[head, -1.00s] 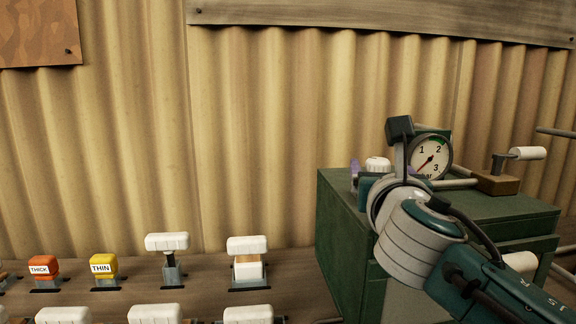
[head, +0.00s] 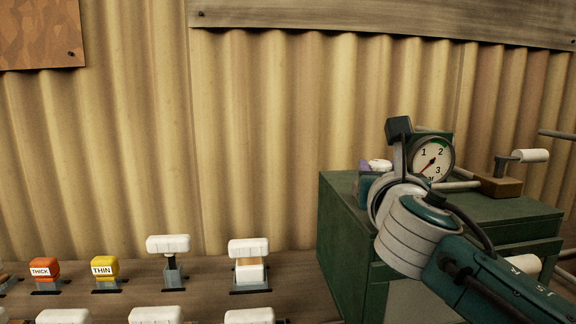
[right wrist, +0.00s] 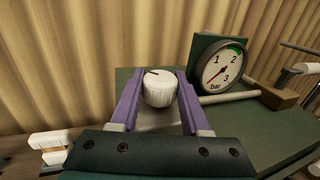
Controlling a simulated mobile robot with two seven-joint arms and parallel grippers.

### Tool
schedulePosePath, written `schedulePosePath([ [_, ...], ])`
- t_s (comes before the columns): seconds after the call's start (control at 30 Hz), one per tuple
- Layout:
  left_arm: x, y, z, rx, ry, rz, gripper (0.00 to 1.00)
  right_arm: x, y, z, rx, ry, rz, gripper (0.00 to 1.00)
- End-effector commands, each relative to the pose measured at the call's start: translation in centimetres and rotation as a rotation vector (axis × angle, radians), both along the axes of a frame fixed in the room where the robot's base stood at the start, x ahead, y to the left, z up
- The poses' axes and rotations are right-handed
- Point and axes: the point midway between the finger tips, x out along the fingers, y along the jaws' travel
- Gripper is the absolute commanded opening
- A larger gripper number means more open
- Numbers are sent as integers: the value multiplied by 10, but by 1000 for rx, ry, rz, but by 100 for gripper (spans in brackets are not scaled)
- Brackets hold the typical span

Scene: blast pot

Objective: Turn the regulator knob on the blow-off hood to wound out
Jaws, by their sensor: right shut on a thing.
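The regulator knob (right wrist: 160,89) is white and ribbed with a dark mark on its top. It sits on top of the green blow-off hood (head: 345,225), and in the head view the knob (head: 380,166) shows partly behind my wrist. My right gripper (right wrist: 155,90) has its purple fingers on either side of the knob, shut on it. The gauge (head: 432,160) beside it reads in bar, its red needle pointing to the lower left, below 1; it also shows in the right wrist view (right wrist: 221,67). My left gripper is not in view.
A lever with a white handle (head: 530,156) stands on a wooden block right of the gauge. On the bench to the left are an orange THICK block (head: 43,268), a yellow THIN block (head: 104,267) and several white-topped handles (head: 168,244). Corrugated wall stands behind.

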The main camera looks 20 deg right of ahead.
Motion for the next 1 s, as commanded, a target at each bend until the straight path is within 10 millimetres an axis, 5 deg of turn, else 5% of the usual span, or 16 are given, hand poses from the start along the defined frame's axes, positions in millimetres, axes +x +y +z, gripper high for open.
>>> schedulePosePath([
  [0.13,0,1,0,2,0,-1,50,0,0,0,0,0,-1,0],
  [0.57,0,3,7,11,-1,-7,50,0,-1,1,-3,2,62,0],
  [1.0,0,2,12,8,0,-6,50,0,-3,-2,-10,5,412,0],
])
